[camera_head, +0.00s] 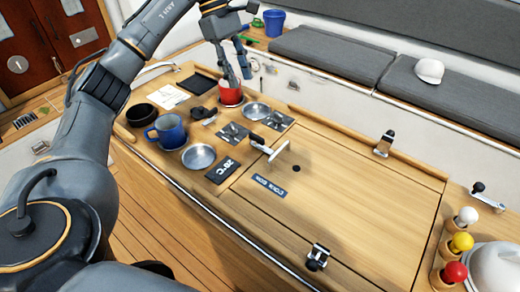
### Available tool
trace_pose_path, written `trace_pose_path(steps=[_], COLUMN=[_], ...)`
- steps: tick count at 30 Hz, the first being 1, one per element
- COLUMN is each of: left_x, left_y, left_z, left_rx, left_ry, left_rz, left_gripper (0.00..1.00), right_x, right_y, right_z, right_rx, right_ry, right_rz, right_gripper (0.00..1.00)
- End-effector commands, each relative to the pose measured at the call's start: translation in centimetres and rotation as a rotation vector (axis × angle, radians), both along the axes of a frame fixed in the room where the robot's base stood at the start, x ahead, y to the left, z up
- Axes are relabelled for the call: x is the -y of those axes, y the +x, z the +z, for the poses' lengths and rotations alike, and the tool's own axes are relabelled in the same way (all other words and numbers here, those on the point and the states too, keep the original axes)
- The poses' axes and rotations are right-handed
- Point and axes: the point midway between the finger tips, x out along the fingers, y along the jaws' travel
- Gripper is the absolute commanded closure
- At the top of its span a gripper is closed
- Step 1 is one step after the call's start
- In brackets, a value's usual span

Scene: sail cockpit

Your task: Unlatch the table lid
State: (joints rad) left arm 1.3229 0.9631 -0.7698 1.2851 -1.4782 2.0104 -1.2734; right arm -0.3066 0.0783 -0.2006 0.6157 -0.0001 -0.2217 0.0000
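I cannot tell whether the latches are fastened. My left gripper (236,77) points down at the red cup (231,95), its fingers apart, away from the latches. My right gripper is not in view.
The lid top is mostly clear.

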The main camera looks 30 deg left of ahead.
Motion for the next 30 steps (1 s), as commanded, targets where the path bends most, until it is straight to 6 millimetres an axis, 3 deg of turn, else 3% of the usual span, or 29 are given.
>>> trace_pose_path(steps=[1, 7, 14, 30], left_x=[0.0, 0.0, 0.6, 4.6], left_y=[0.0, 0.0, -0.1, -0.5], left_z=[-2.7, -4.8, -6.3, -15.7], left_rx=[0.001, 0.001, -0.002, -0.002], left_ry=[0.000, -0.001, 0.001, -0.001], left_rz=[0.000, -0.001, -0.001, -0.001], left_gripper=[0.65, 0.65, 0.65, 0.65], right_x=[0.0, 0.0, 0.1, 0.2], right_y=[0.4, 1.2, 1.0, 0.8], right_z=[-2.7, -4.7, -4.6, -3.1], right_rx=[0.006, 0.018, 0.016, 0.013], right_ry=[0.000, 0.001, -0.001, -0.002], right_rz=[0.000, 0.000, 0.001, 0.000], right_gripper=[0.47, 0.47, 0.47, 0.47])
